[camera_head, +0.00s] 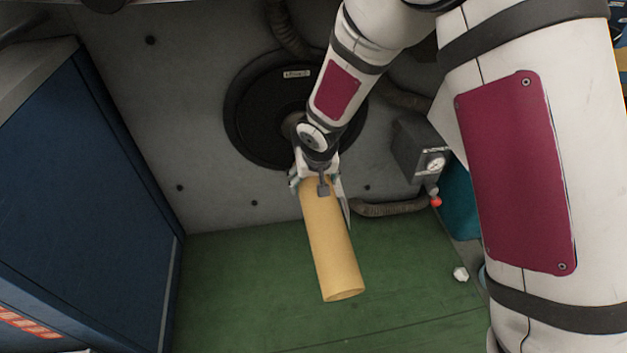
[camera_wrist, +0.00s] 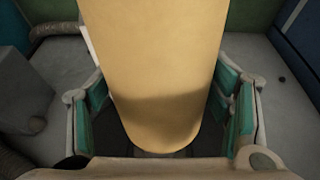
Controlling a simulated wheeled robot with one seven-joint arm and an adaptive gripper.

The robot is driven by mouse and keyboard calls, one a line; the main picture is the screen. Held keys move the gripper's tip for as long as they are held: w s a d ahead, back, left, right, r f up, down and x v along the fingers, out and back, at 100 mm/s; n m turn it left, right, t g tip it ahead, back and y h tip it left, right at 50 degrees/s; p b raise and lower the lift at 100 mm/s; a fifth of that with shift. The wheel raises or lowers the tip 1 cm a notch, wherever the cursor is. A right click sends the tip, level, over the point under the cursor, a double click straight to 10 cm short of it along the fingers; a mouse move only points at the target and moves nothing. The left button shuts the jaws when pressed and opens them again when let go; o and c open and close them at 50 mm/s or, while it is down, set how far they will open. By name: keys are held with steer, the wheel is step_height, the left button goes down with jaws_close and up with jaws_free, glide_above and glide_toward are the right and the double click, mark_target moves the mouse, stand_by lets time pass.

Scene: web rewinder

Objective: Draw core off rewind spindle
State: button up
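The core (camera_head: 332,245) is a plain tan tube. In the head view it runs from my gripper down and slightly right, its lower end free. My gripper (camera_head: 320,180) is at its upper end. A round black flange (camera_head: 262,115) is on the grey wall behind my arm. The core is roughly in line with it. My arm and gripper hide the rewind spindle, so I cannot tell whether it is inside the core.
A blue cabinet (camera_head: 75,190) stands at the left. A grey box with a gauge (camera_head: 420,150) and a red knob is on the wall at the right, with a hose (camera_head: 385,208) below. The green floor (camera_head: 230,290) is mostly clear, with a small white object (camera_head: 461,274).

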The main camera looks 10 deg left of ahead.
mark_target(324, 219)
steer(key=c, duration=0.6)
steer(key=shift+r, duration=0.1)
steer(key=shift+r, duration=0.15)
steer(key=shift+s+d+r+b, duration=0.1)
steer(key=shift+s+d+b, duration=0.3)
steer(key=shift+s+b, duration=0.8)
steer(key=shift+s+d+f+b, duration=0.1)
steer(key=shift+s+d+b, duration=0.45)
steer(key=shift+s, duration=1.1)
steer(key=shift+s+d+r+b, duration=0.1)
steer(key=shift+s+d+b, duration=0.1)
steer(key=shift+s+b, duration=1.05)
steer(key=shift+s+d, duration=0.3)
steer(key=shift+s, duration=0.6)
steer(key=shift+s+d, duration=0.25)
steer(key=shift+s, duration=0.65)
